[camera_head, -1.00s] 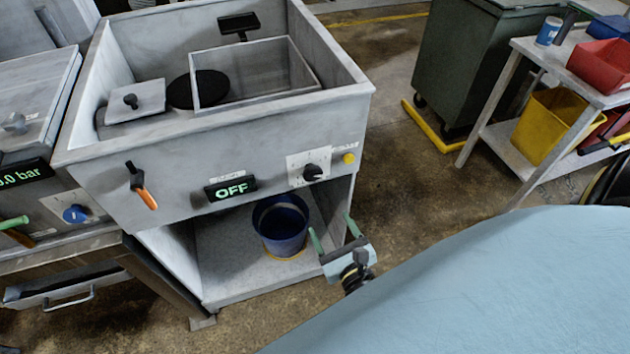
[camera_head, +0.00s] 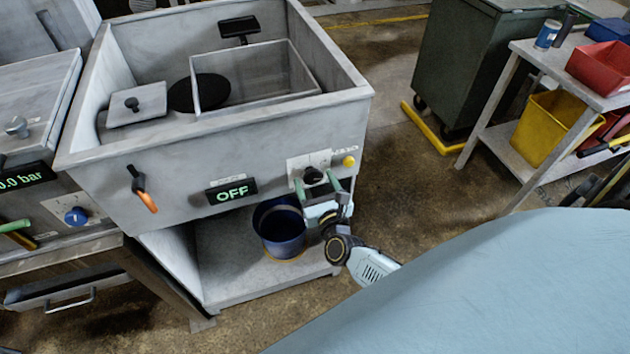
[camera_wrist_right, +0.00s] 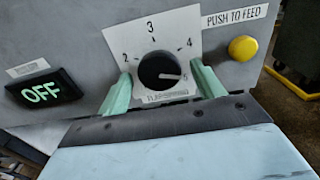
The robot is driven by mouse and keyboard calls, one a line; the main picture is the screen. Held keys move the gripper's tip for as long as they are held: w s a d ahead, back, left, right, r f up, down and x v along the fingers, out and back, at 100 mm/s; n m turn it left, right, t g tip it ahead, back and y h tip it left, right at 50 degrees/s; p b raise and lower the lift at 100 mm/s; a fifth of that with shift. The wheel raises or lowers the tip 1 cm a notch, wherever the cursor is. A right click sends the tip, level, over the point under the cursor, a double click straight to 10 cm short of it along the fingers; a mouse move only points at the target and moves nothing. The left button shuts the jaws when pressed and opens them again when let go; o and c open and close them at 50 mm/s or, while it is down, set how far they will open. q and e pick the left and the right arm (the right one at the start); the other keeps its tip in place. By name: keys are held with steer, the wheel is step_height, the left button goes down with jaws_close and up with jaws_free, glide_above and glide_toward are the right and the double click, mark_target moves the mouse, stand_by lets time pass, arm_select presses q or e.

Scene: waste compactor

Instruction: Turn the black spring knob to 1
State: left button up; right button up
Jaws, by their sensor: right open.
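The black knob (camera_head: 313,175) sits on a white dial plate on the front of the grey machine. In the right wrist view the knob (camera_wrist_right: 159,70) has a white mark pointing right, towards the 5. The numbers 2, 3, 4 and 5 show; the 1 is not visible, and my left-hand finger covers part of the plate's lower left. My right gripper (camera_head: 325,187) is open in front of the plate. In the right wrist view its green fingers (camera_wrist_right: 162,88) stand on either side of the knob, apart from it. My left gripper is not in view.
A yellow push button (camera_wrist_right: 242,48) is close right of the dial. An OFF display (camera_head: 231,191) and an orange-handled lever (camera_head: 143,188) are to the left. A blue bucket (camera_head: 281,228) stands on the shelf below. A workbench (camera_head: 530,55) stands farther right.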

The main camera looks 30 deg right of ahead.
steer(key=shift+w, duration=0.2)
steer(key=c, duration=1)
steer(key=shift+o, duration=0.2)
steer(key=shift+n, duration=0.3)
